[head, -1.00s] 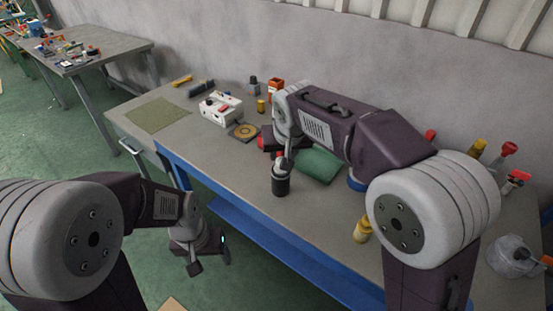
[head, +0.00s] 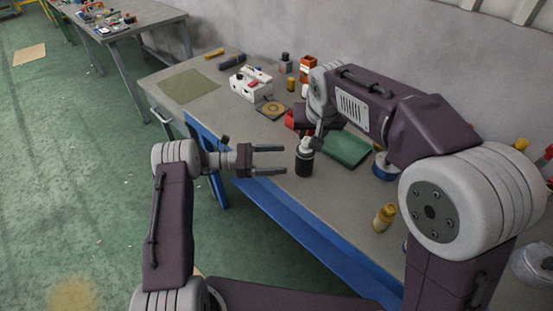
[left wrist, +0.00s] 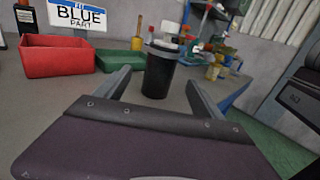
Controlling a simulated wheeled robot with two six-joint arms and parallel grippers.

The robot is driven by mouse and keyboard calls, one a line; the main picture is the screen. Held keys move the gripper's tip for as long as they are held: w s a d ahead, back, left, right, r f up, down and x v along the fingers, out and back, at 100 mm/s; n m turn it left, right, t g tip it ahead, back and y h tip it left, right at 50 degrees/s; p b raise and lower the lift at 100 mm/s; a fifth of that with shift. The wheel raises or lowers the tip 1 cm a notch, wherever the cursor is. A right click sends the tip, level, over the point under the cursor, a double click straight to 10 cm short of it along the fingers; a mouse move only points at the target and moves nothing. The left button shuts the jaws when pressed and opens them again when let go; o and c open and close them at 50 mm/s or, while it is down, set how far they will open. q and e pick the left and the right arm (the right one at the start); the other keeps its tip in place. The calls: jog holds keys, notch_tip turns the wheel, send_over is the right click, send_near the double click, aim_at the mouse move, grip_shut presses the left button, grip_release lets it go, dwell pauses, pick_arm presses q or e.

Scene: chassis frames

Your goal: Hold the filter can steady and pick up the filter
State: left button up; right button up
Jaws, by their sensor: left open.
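The filter can (head: 303,162) is a black cylinder standing upright on the bench, with a pale piece, likely the filter (head: 305,146), at its top. My left gripper (head: 284,159) is level and open, pointing at the can from the left with its fingertips just short of it. In the left wrist view the can (left wrist: 159,76) stands between and beyond the two fingers, apart from both. My right gripper (head: 316,142) hangs over the can's top beside the pale piece; its arm hides much of it and its jaws are unclear.
A green tray (head: 348,149) and a red bin (left wrist: 62,57) sit near the can. A yellow bottle (head: 384,217) stands toward the right. A white box (head: 251,84) and a green mat (head: 188,86) lie farther back. The blue bench edge (head: 262,210) runs below my left gripper.

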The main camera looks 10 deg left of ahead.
pick_arm(q)
jog(key=d, duration=0.3)
jog(key=w+d, duration=0.1)
jog(key=d, duration=0.5)
jog(key=shift+w, duration=0.3)
jog(key=c, duration=1.7)
jog(key=shift+o, duration=0.2)
pick_arm(e)
jog(key=o, duration=0.4)
jog(key=shift+s+d+f, duration=0.1)
jog(key=shift+s+f, duration=0.05)
jog(key=shift+f, duration=0.15)
jog(key=s+d+f+n+g+h, duration=0.2)
jog(key=s+f+n+h, duration=0.15)
jog(key=f, duration=0.25)
jog(key=n+t+h, duration=0.3)
jog(key=n+t, duration=1)
jog(key=n, duration=1.4)
send_near(305, 147)
jog(key=x, duration=0.5)
jog(key=shift+w+d, duration=0.2)
jog(key=shift+w, duration=0.05)
jog(key=x, duration=0.6)
jog(key=shift+a, duration=0.15)
jog(key=shift+c, duration=0.4)
